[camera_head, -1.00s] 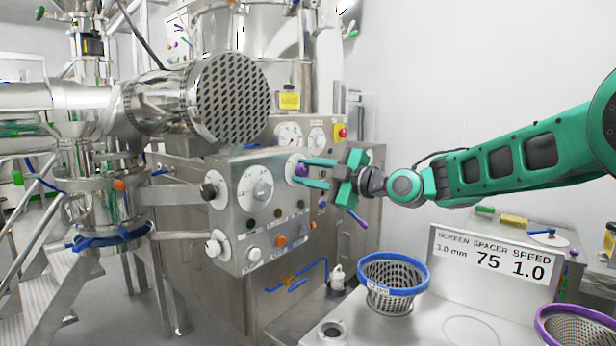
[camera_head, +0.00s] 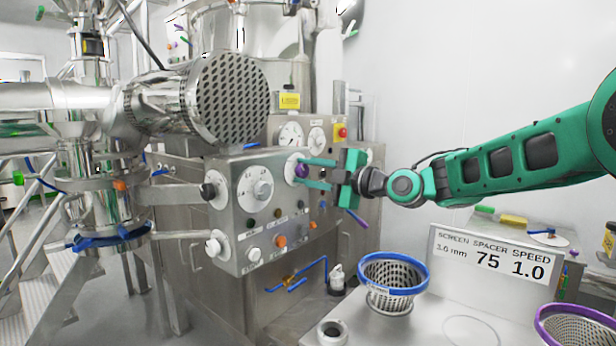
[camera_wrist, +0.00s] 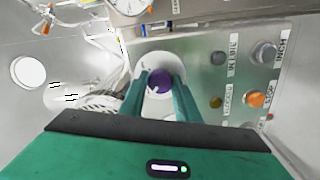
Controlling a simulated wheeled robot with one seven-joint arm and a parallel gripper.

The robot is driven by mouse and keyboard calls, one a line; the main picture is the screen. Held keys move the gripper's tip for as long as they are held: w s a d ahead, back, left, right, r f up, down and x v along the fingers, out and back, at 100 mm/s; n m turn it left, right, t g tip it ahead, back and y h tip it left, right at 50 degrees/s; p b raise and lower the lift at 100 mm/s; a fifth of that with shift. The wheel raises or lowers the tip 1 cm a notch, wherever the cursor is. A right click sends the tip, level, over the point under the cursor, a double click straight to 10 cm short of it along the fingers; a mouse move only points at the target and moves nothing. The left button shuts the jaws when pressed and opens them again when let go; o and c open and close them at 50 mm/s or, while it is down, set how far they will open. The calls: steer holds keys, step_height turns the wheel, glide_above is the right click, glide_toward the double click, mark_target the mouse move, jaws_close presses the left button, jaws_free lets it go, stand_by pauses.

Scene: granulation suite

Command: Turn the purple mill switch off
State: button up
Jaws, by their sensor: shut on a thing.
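The purple mill switch (camera_head: 302,170) is a round knob on a pale disc on the steel control panel (camera_head: 232,237). In the wrist view the purple knob (camera_wrist: 160,82) sits between the tips of my two green fingers, with a small pale mark on its face. My gripper (camera_head: 303,172) reaches in from the right and is shut on the knob, one finger above it and one below it in the head view. In the wrist view the fingers (camera_wrist: 160,86) stand left and right of the knob.
A large grey dial (camera_head: 262,189) and several buttons, one orange (camera_head: 281,241), share the panel. A red button (camera_head: 343,132) is above. A blue-rimmed basket (camera_head: 392,282) and a sign (camera_head: 490,262) stand on the bench at right.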

steer(key=o, duration=1)
steer(key=shift+s+f, duration=0.1)
steer(key=shift+f, duration=0.2)
steer(key=shift+o, duration=0.2)
steer(key=shift+r, duration=0.15)
steer(key=v, duration=1)
steer(key=shift+s+d, duration=0.2)
steer(key=shift+d, duration=0.1)
